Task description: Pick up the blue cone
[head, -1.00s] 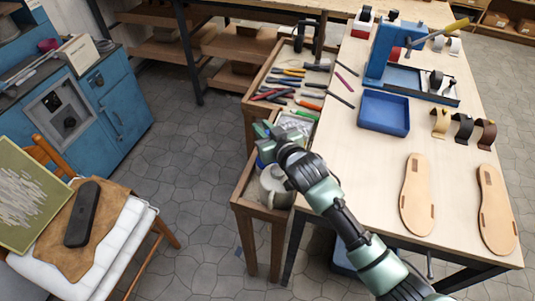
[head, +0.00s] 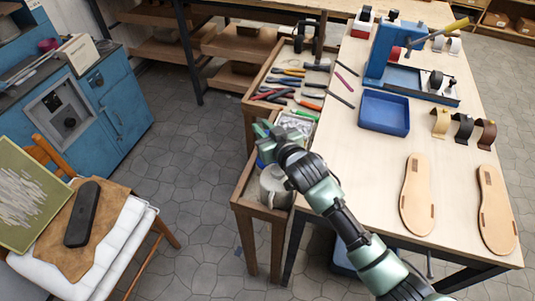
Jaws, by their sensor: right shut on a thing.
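My right gripper (head: 262,131) is over the near wooden side bin along the table's left edge. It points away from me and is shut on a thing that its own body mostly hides. A small blue patch (head: 261,162) shows just below the gripper and fits the blue cone, but its shape cannot be made out. My left gripper is not in view.
A pale round container (head: 272,187) stands in the wooden bin (head: 262,212), close under my right wrist. The worktable (head: 365,165) holds a blue tray (head: 385,113) and sandal soles (head: 417,195). Several tools lie in the bin behind.

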